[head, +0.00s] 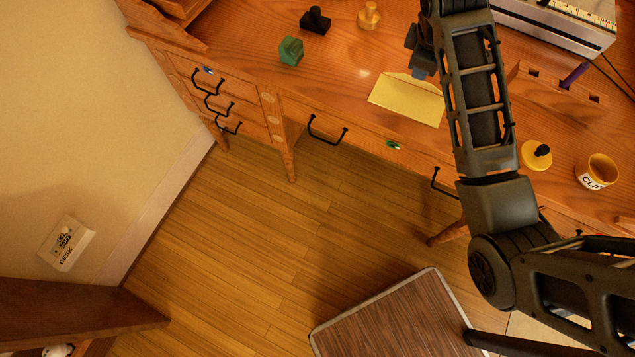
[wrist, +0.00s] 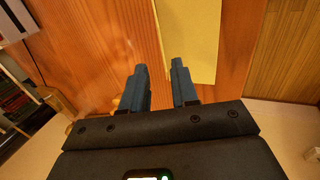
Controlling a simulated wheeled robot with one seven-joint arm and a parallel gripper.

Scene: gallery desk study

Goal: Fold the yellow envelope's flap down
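The yellow envelope (head: 406,101) lies on the wooden desk near its front edge. Its flap (head: 414,81) is along the far edge; how far it stands up is hard to tell. My gripper (head: 420,66) is just beyond that far edge, partly hidden by my arm in the head view. In the wrist view the envelope (wrist: 196,35) runs up from beside the right finger. The two blue fingers (wrist: 158,70) are apart, with bare wood showing between them. Nothing is held. Whether a finger touches the flap cannot be told.
A green cube (head: 291,51), a black stamp (head: 315,20) and a yellow stamp (head: 369,16) stand left of my gripper.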

